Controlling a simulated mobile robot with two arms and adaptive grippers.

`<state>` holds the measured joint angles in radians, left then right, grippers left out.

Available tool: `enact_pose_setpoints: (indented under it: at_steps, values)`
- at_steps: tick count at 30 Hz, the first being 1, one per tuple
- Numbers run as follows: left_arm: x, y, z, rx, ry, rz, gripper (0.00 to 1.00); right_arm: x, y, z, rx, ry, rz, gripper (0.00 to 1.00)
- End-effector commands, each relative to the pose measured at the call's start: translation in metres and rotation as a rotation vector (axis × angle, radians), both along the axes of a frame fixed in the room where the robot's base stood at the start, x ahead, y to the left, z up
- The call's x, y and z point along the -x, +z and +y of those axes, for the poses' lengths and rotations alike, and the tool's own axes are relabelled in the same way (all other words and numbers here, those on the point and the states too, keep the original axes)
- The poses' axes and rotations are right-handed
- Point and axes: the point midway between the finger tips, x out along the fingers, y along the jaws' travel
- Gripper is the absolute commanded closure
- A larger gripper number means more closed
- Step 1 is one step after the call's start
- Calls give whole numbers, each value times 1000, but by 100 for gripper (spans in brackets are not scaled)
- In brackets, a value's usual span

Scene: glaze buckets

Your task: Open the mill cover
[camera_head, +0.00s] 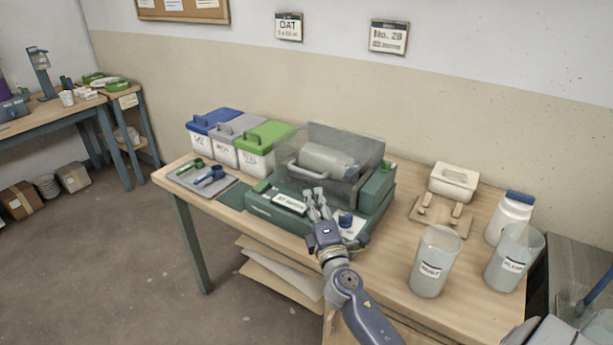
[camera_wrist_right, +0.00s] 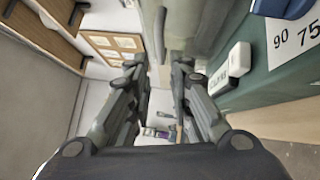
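The mill (camera_head: 262,208) is a green machine on the table with a pale cylinder (camera_head: 326,160) inside. Its grey see-through cover (camera_head: 345,140) stands around the cylinder and carries a light bar handle (camera_head: 303,174) at the front left; I cannot tell how far the cover is raised. My right gripper (camera_head: 314,191) is in front of the mill, just below and right of the handle, fingers pointing at the machine. My left gripper is not in view.
Lidded bins with blue, grey and green lids (camera_head: 265,136) stand left of the mill. A tray with tools (camera_head: 203,176) is at the left. A blue knob (camera_head: 346,219) is beside my gripper. Clear jugs (camera_head: 434,262) and a white jar (camera_head: 508,220) stand at the right.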

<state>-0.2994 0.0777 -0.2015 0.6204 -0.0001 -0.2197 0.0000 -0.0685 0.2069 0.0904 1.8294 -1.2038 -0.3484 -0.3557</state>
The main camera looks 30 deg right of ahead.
Motion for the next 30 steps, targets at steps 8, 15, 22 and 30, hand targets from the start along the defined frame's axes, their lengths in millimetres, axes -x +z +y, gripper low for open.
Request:
enact_pose_setpoints:
  at_steps: [8,15,22,30]
  values:
    - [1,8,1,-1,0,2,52,-42,9,-17,-3,-1,-2,80]
    - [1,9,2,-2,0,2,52,-75,12,-30,-5,0,-2,80]
    - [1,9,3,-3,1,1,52,-90,14,-36,-4,-1,-1,80]
    - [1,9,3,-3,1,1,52,-92,14,-37,-5,-1,0,80]
